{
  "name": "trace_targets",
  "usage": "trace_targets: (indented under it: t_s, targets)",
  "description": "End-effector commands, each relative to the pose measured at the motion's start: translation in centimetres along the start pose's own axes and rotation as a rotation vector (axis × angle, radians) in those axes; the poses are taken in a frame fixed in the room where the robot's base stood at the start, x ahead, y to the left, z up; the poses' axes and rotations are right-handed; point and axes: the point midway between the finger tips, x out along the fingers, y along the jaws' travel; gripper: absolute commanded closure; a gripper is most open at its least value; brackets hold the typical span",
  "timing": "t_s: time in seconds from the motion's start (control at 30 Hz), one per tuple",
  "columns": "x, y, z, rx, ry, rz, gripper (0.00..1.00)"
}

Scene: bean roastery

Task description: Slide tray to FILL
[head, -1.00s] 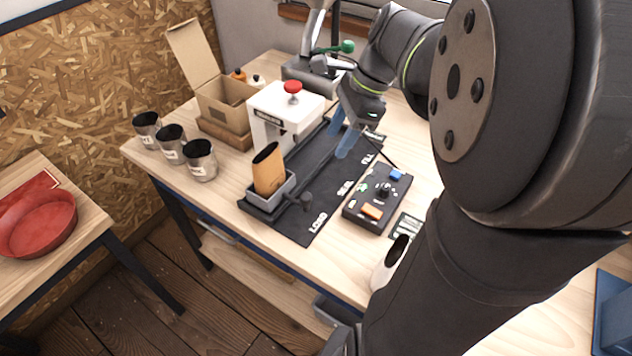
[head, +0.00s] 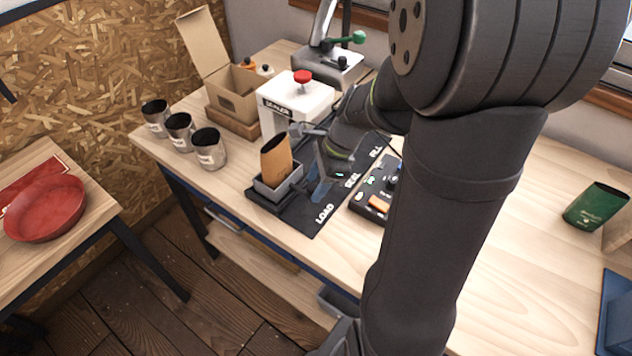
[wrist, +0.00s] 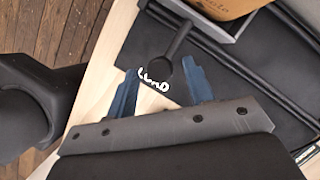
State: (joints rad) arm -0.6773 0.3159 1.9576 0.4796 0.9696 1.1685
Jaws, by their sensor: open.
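The grey tray (head: 268,192) sits at the LOAD end of a black track mat (head: 300,224), with an upright tan bag (head: 276,158) in it. The wrist view shows the tray's wall (wrist: 240,25) and its dark handle with a round knob (wrist: 165,66). My gripper (head: 318,180) is open and empty, just right of the tray. In the wrist view my blue fingertips (wrist: 161,66) appear on either side of the knob, apart from it; I cannot tell their height over it. The FILL label (head: 376,152) is at the mat's far end.
A white sealer (head: 290,100) with a red knob stands behind the track. A control box (head: 372,202) lies to its right, partly hidden by my arm. Several metal cups (head: 209,150) and an open carton (head: 232,88) stand left. A green pouch (head: 595,207) is far right.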

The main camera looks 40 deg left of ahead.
Motion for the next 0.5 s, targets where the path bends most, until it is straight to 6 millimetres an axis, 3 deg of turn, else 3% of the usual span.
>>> trace_targets:
  t_s: [0.37, 0.4, 0.5]
  targets:
    - [0.82, 0.03, -0.01, 0.000, 0.000, 0.000, 0.52]
    - [0.82, 0.03, -0.01, 0.000, 0.000, 0.000, 0.54]
    - [0.81, 0.02, 0.00, 0.000, 0.000, 0.000, 0.74]
